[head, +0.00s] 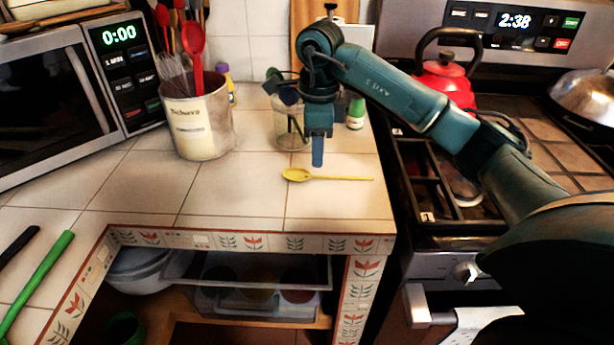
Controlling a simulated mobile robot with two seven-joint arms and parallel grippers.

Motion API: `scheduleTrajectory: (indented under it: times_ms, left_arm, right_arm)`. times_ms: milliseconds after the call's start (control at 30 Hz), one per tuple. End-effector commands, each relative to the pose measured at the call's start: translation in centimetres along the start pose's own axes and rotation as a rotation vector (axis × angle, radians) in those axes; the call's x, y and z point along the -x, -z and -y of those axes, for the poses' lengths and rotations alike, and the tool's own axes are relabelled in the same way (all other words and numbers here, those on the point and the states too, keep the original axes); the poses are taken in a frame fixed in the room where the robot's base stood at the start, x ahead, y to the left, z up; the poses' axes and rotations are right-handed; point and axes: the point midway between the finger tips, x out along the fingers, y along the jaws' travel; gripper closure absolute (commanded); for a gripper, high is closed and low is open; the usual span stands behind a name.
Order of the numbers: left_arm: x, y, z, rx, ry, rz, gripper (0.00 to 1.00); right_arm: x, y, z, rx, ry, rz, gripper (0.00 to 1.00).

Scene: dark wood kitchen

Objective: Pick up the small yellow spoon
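The small yellow spoon (330,178) lies flat on the white tiled counter (240,195), close to its right end. Its bowl points left and its thin handle points right. My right gripper (318,150) hangs from the teal arm that comes in from the right. It points down above and slightly behind the spoon, apart from it. Its fingers line up from this angle, so the gap between them does not show. My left gripper is out of the picture.
A utensil crock (203,128) holds red spoons and a whisk. A glass jar (288,128) and a green-capped bottle (356,112) stand behind the gripper. A stove with a red kettle (445,82) is at right, a microwave (60,95) at left. The counter left of the spoon is clear.

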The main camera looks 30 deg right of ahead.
Motion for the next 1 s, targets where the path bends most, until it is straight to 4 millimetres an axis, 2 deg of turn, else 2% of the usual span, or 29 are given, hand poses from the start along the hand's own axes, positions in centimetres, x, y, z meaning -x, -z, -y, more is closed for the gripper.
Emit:
scheduleTrajectory:
  times_ms: [400,667,1000]
  left_arm:
    - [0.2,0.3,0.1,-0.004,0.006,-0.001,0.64]
    - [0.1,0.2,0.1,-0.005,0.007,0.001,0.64]
    - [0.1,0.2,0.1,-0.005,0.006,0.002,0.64]
  right_arm:
    - [-5.0,0.3,0.4,0.001,-0.002,0.0,0.67]
    - [-5.3,0.3,0.4,0.001,0.0,0.001,0.67]
    - [-5.2,0.2,0.4,0.001,0.0,0.001,0.94]
